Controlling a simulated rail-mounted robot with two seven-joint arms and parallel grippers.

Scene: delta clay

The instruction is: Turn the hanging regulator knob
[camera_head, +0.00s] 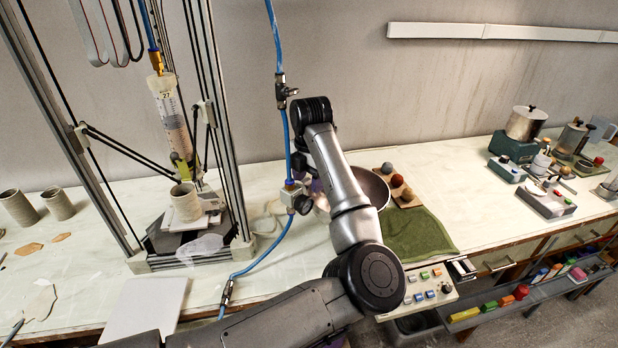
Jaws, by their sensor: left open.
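The regulator (291,194) is a small pale block hanging on a blue air hose, left of the arm. Its dark round knob (303,205) sticks out at the lower right and faces roughly toward the camera. My left arm reaches up, and its wrist bends back down behind the forearm. My left gripper (314,186) shows only in part, as small purple-tipped fingers close to the right side of the regulator. It is open. The forearm hides much of it, and I cannot tell whether it touches the regulator. My right gripper is not in view.
A delta clay printer (222,130) with a syringe (170,115) stands at the left. The bench (450,170) has free room toward the wall.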

